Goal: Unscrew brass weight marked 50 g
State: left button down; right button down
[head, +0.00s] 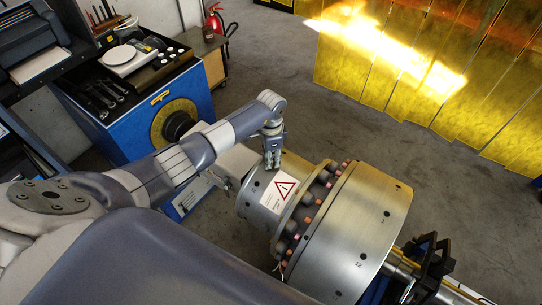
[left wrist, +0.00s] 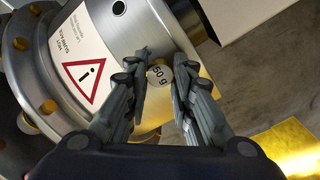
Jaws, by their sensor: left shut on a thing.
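The brass weight marked 50 g (left wrist: 159,76) shows in the left wrist view as a round face with "50 g" on it, against the side of the steel rotor (head: 362,222). My left gripper (left wrist: 160,75) has its two fingers around the weight, one on each side, shut on it. In the head view my left gripper (head: 272,162) points down at the upper side of the rotor's narrower drum, and the weight is hidden there. The rotor also shows in the left wrist view (left wrist: 135,30). My right gripper is in neither view.
A white label with a red warning triangle (head: 284,189) is on the drum beside my gripper. A blue machine cabinet (head: 140,127) with tools and a scale (head: 121,57) stands at the left. A yellow curtain (head: 390,60) hangs behind. Grey floor between is clear.

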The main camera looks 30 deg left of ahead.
pick_arm(q)
jog(key=c, duration=1.3)
grip_release()
jog(key=shift+c, duration=0.5)
jog(key=m+b, duration=0.1)
jog(key=m, duration=0.1)
jog(key=shift+f+m, duration=0.1)
jog(key=shift+m, duration=0.2)
jog(key=m, duration=0.2)
jog(key=shift+m+b, duration=0.3)
jog(key=shift+b, duration=0.05)
jog(key=shift+m, duration=0.6)
